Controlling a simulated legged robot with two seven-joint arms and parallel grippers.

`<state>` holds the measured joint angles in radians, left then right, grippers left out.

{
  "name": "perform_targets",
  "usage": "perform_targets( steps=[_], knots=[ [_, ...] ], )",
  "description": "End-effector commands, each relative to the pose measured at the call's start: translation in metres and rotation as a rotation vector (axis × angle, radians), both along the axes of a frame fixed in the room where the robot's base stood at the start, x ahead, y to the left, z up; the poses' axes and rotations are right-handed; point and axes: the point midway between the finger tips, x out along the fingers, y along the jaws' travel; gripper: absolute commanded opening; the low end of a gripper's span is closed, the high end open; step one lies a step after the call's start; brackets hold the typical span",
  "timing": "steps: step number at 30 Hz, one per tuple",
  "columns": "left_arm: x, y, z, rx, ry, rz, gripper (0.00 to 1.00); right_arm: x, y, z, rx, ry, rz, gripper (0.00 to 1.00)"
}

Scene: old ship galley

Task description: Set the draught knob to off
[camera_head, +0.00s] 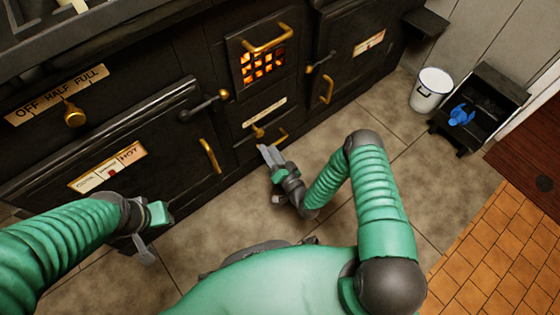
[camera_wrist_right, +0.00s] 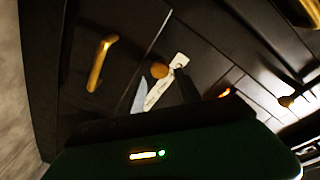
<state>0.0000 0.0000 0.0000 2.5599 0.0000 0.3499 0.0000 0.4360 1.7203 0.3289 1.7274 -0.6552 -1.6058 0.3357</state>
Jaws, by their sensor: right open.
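A plate marked OFF HALF FULL (camera_head: 30,108) is on the black stove front at the upper left. A round brass knob (camera_head: 74,115) sits just below it; its exact setting is hard to tell. My right gripper (camera_head: 269,156) is open and empty, low in front of the stove's middle section. It is close to a small brass knob (camera_head: 258,132) under a cream plate (camera_head: 265,112) too small to read. These also show ahead in the right wrist view, the knob (camera_wrist_right: 159,70) and the plate (camera_wrist_right: 168,82). My left gripper (camera_head: 147,245) hangs low at left, its jaws unclear.
A grate with fire (camera_head: 263,66) glows in the middle door. Brass handles (camera_head: 210,156) and a dark latch lever (camera_head: 205,105) stick out from the stove. A white bucket (camera_head: 430,90) and a dark box with a blue item (camera_head: 460,115) stand at right. The tiled floor between is clear.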

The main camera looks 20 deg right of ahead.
Motion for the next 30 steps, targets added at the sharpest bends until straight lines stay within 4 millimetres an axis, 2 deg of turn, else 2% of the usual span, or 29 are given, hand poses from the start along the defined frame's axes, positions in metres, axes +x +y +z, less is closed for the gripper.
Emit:
perform_targets(
  steps=[1,6,12,26,28,30],
  knots=[
    [0.000,0.000,0.014,0.000,0.000,0.000,0.36,-0.016,-0.003,0.005,0.001,0.007,-0.001,0.40],
    [0.000,0.000,0.029,0.000,0.000,0.000,0.36,-0.059,-0.012,0.003,0.002,0.006,0.001,0.40],
    [0.000,0.000,0.035,0.000,0.000,0.000,0.36,-0.083,-0.017,-0.001,0.001,0.006,0.003,0.40],
    [0.000,0.000,0.034,0.000,0.000,0.000,0.36,-0.084,-0.017,-0.002,-0.001,0.006,0.003,0.40],
    [0.000,0.000,0.034,0.000,0.000,0.000,0.36,-0.078,-0.017,0.000,-0.021,0.016,0.016,0.40],
    [0.000,0.000,0.034,0.000,0.000,0.000,0.36,-0.064,-0.017,0.004,-0.078,0.055,0.052,0.40]
  ],
)
